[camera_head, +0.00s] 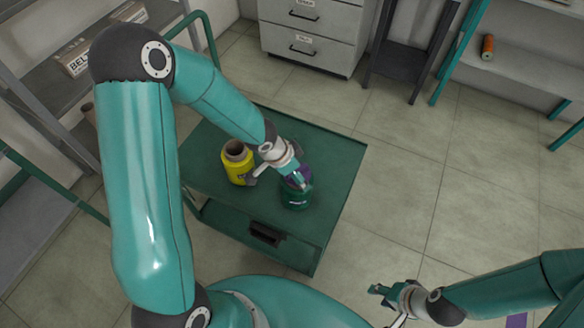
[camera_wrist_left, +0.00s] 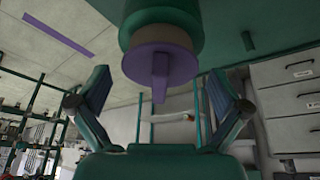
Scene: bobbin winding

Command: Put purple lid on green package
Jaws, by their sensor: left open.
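The green package (camera_head: 297,201) stands upright on the green cart top (camera_head: 335,160). The purple lid (camera_head: 291,184) is at its top, partly hidden by my left gripper (camera_head: 279,180). In the left wrist view the purple lid (camera_wrist_left: 160,62) is a round disc with a flat tab, against the brownish neck of the green package (camera_wrist_left: 160,18). My left gripper (camera_wrist_left: 158,95) is open there, its fingers apart on either side of the lid's tab and not touching it. My right gripper (camera_head: 388,303) is off the cart at lower right, open and empty.
A yellow container (camera_head: 240,168) with a brown open neck stands on the cart left of the green package. Drawers (camera_head: 310,30) stand behind the cart, and shelves (camera_head: 60,45) at the left. The cart top's right side is clear. A purple strip (camera_head: 516,321) lies at lower right.

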